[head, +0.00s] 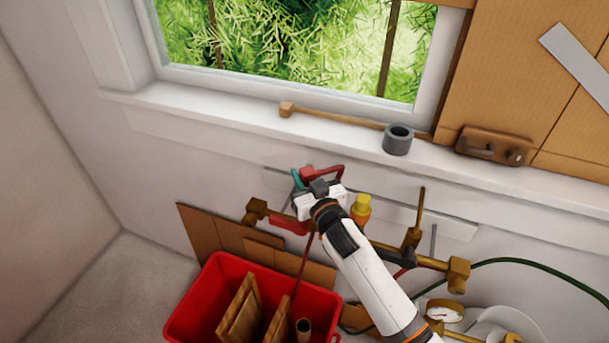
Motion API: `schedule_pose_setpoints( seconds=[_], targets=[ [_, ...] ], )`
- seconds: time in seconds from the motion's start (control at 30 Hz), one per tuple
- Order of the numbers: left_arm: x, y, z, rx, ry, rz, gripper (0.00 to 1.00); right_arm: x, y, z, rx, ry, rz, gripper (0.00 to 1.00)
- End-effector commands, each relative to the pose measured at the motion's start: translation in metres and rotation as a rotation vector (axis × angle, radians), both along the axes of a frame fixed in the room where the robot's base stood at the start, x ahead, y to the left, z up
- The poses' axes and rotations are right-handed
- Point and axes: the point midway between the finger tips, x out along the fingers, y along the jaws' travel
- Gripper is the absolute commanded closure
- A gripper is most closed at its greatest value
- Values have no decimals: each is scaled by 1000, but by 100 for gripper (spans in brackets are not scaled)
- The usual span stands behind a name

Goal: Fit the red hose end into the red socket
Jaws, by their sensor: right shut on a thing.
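My right gripper (308,200) is at the wall just below the window sill, in front of the left part of a brass pipe (430,261). It is shut, and a thin dark red hose (304,256) runs down from it toward the red bin. The hose end in the jaws is hidden by the gripper. One red part (326,171) shows just above the gripper and another red part (289,227) just below left; I cannot tell which belongs to the red socket. A teal part (297,180) and a yellow fitting (361,207) flank the gripper. My left gripper is not in view.
A red bin (205,300) with wood pieces stands below. A wooden mallet (335,116), a grey ring (398,139) and a brown block (494,146) are on the sill. A green hose (545,267) and a gauge (444,311) are at lower right.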

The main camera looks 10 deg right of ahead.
Motion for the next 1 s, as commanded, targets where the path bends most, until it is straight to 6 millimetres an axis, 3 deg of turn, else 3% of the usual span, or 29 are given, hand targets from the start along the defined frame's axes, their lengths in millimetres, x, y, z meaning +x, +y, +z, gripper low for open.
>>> schedule_pose_setpoints(
  seconds=[0.4, 0.43, 0.5, 0.77, 1.0],
  targets=[
    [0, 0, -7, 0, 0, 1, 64, 0, 0, -9, 1, -1, 0, 99],
    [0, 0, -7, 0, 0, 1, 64, 0, 0, -9, 1, -1, 0, 70],
    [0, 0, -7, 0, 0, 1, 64, 0, 0, -8, 1, -1, 0, 62],
    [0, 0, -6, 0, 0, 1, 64, -1, 0, -9, 1, 2, 0, 62],
    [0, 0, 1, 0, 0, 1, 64, -17, -3, -8, 1, 2, 0, 62]
  ],
)
